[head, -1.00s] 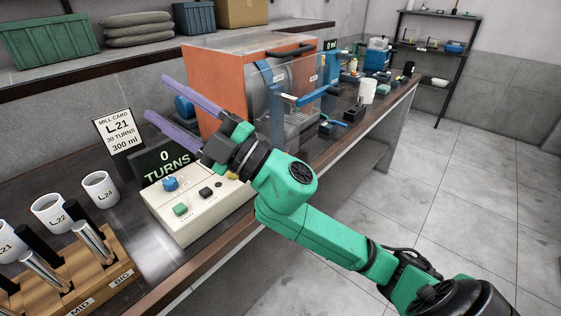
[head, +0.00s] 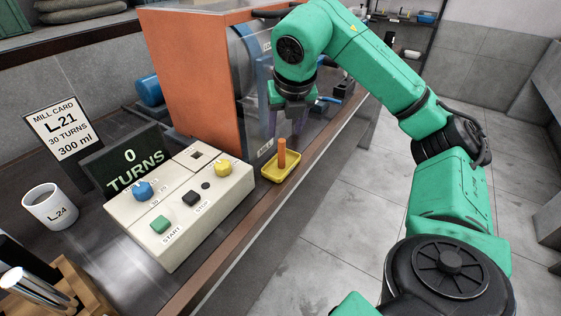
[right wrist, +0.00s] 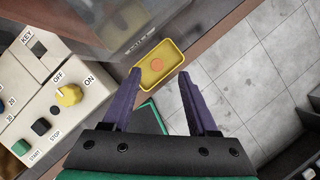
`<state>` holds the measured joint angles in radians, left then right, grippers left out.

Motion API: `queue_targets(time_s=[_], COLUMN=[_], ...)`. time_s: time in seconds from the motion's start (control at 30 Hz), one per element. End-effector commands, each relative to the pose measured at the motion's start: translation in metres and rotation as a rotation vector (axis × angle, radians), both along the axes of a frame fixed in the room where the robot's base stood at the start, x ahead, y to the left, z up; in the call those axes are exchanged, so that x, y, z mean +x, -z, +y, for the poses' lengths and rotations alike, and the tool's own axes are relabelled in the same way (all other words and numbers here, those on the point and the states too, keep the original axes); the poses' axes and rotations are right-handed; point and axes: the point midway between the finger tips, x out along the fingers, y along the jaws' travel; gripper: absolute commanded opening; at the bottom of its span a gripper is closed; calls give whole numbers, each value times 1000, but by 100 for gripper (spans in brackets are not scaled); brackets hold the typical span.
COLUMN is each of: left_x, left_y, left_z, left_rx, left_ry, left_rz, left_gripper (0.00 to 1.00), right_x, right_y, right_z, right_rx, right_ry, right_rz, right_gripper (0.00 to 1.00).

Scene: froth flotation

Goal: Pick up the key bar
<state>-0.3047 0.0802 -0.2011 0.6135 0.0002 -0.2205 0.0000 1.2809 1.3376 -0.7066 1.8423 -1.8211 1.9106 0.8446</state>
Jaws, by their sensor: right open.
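The key bar (head: 282,154) is an orange rod standing upright in a small yellow tray (head: 271,175) at the bench's front edge. In the right wrist view the key bar (right wrist: 157,64) shows end-on as an orange disc inside the tray (right wrist: 150,84). My right gripper (head: 289,133) points down above and just behind the key bar in the head view. Its purple fingers are apart and empty; in the right wrist view the gripper (right wrist: 160,84) has the bar ahead, between the fingertips' lines. My left gripper is not in view.
The cream control box (head: 180,205) with a KEY slot (right wrist: 38,48) stands left of the tray. The orange mill housing (head: 190,75) and its clear guard rise close behind. A white L24 cup (head: 50,206) stands at the left. Open floor lies right of the bench.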

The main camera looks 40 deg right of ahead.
Motion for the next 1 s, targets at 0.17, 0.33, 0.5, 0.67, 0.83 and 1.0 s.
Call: queue_targets(time_s=[0.17, 0.33, 0.5, 0.67, 0.83, 1.0], left_x=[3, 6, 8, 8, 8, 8], left_y=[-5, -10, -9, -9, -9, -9], left_z=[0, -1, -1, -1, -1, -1], left_rx=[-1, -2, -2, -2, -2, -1], left_ry=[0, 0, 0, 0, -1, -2], left_rz=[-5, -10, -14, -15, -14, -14], left_gripper=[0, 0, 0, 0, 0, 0], right_x=[8, 20, 23, 23, 23, 23], right_y=[20, 49, 56, 56, 56, 56], right_z=[-3, -7, -8, -7, -7, -7], right_rx=[0, 1, 1, 1, 2, 2], right_ry=[-1, -1, -3, -4, -4, -4], right_rz=[3, 2, -2, -2, -1, -2], right_gripper=[59, 59, 59, 32, 0, 0])
